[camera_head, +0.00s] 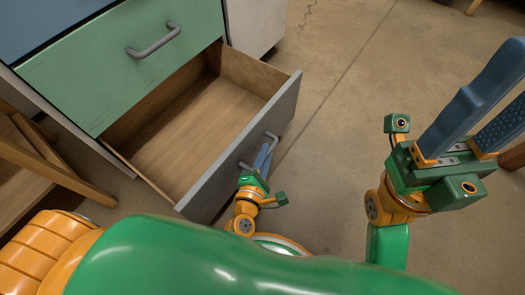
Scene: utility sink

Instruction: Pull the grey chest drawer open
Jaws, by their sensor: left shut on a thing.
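The grey chest drawer (222,180) is the low drawer of the chest and stands well out of it. Its bare wooden inside shows and looks empty. A grey bar handle (274,140) crosses its front face. My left gripper (264,156) is at this handle, with its blue fingers shut on it. The fingers hide part of the bar. My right gripper (500,100) is raised at the right, close to the camera, away from the chest. Its blue fingers are apart, with nothing seen between them, and their tips run to the picture's edge.
A green drawer (120,70) with its own grey handle (155,42) is shut above the grey one. A blue front (40,22) is above that. A wooden frame (45,165) stands at the left, near the drawer's side.

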